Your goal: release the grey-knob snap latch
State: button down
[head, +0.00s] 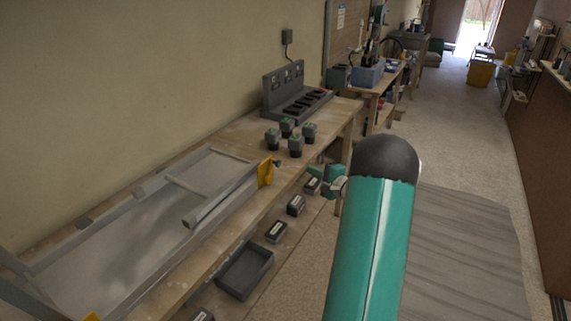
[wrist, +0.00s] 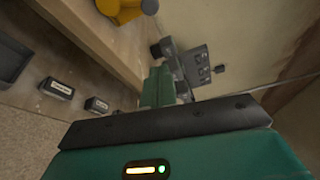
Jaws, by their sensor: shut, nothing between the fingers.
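In the wrist view a yellow part (wrist: 120,9) with a grey end shows at the top edge, partly cut off. My gripper (head: 333,177) is beyond my teal arm, to the right of the latch and apart from it, off the bench's front edge. Its fingers (wrist: 159,87) are shut and empty in the wrist view. My arm link partly hides the gripper in the head view.
The grey framed panel (head: 120,262) lies on the wooden bench. Several dark teal-topped blocks (head: 295,146) and a grey slotted stand (head: 292,104) are behind the latch. Labelled boxes (head: 277,232) and a dark tray (head: 245,271) sit below the bench edge. Open floor lies to the right.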

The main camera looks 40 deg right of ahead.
jog(key=shift+a+r, duration=0.1)
jog(key=w, duration=1)
jog(key=shift+w+f, duration=0.1)
jog(key=shift+f, duration=0.3)
jog(key=shift+s+a+r, duration=0.15)
jog(key=shift+s+a, duration=0.1)
jog(key=shift+a, duration=0.3)
jog(key=shift+s+a+r, duration=0.15)
jog(key=shift+s+a, duration=0.1)
jog(key=shift+a, duration=0.25)
jog(key=shift+s+a+r, duration=0.1)
jog(key=shift+s+a, duration=0.05)
jog(key=shift+a, duration=0.3)
jog(key=shift+s+a+r, duration=0.1)
jog(key=shift+s+a, duration=0.05)
jog(key=shift+a, duration=0.25)
jog(key=shift+f, duration=0.1)
